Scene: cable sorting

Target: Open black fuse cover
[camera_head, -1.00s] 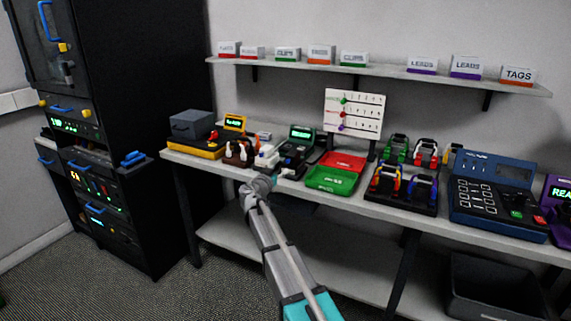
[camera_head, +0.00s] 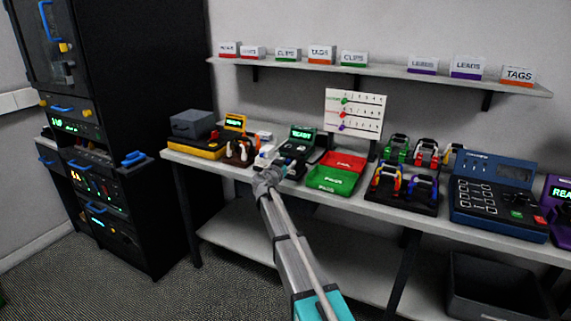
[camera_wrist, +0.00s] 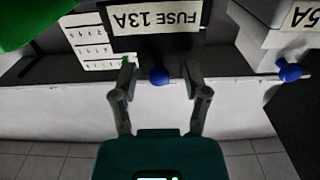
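In the wrist view the black fuse cover (camera_wrist: 150,17) shows at the top, with a "FUSE 13A" label that reads upside down. A blue knob (camera_wrist: 158,75) sits at its near edge. My gripper (camera_wrist: 160,80) is open, with one finger on each side of this knob and a gap visible on both sides. In the head view my gripper (camera_head: 280,172) is at the bench edge, in front of the black device with the green display (camera_head: 302,134). The cover is too small and partly hidden there to make out clearly.
A white box (camera_wrist: 262,42) with a "5A" label and its own blue knob (camera_wrist: 289,70) is at the right in the wrist view. A green shape fills the top left corner. Red (camera_head: 345,160) and green (camera_head: 330,180) trays lie right of my gripper in the head view.

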